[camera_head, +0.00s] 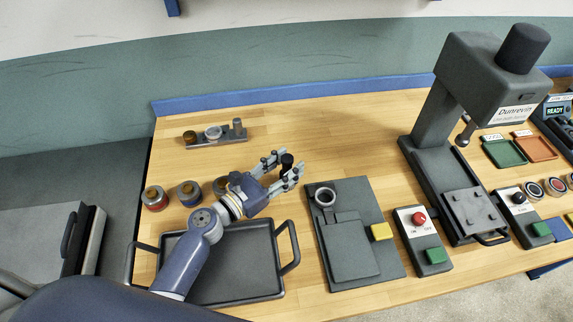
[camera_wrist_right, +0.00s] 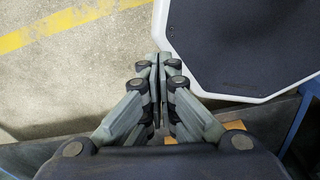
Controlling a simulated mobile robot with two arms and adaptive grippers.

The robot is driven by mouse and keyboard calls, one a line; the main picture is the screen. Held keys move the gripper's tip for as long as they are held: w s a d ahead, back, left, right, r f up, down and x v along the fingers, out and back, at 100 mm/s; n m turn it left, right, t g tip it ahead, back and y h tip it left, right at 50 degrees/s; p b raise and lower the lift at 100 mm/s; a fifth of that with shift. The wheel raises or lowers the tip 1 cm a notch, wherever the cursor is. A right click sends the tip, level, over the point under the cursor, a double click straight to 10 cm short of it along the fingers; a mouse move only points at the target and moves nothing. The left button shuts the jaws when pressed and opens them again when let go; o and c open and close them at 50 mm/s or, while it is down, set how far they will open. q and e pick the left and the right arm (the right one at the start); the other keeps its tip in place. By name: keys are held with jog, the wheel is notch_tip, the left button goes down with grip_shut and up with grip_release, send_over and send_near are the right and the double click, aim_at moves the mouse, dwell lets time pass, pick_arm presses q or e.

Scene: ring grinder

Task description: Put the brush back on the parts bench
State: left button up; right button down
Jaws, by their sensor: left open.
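A small upright item with a black knob-like top, probably the brush (camera_head: 287,161), stands on the wooden bench (camera_head: 330,125). My left gripper (camera_head: 286,165) is open, with its two fingers on either side of this item. The fingers hide its lower part, and I cannot tell whether they touch it. In the right wrist view my right gripper (camera_wrist_right: 158,62) has its fingers together with nothing visible between them, above the floor beside a dark, white-edged panel. It is not in the head view.
A black tray (camera_head: 282,285) lies under my left forearm. Behind it stand jars with red (camera_head: 154,199) and blue (camera_head: 188,193) bands. A parts rack (camera_head: 240,138) is at the back. A dark fixture plate (camera_head: 384,270), a control box (camera_head: 422,240) and the grinder (camera_head: 428,120) stand right.

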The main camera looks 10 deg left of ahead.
aim_at(283, 169)
pick_arm(q)
jog(key=b+v, duration=0.1)
jog(key=v, duration=0.5)
jog(key=shift+f, duration=0.15)
jog(key=shift+s+a, duration=0.3)
jog(key=shift+s, duration=0.2)
jog(key=shift+s, duration=0.1)
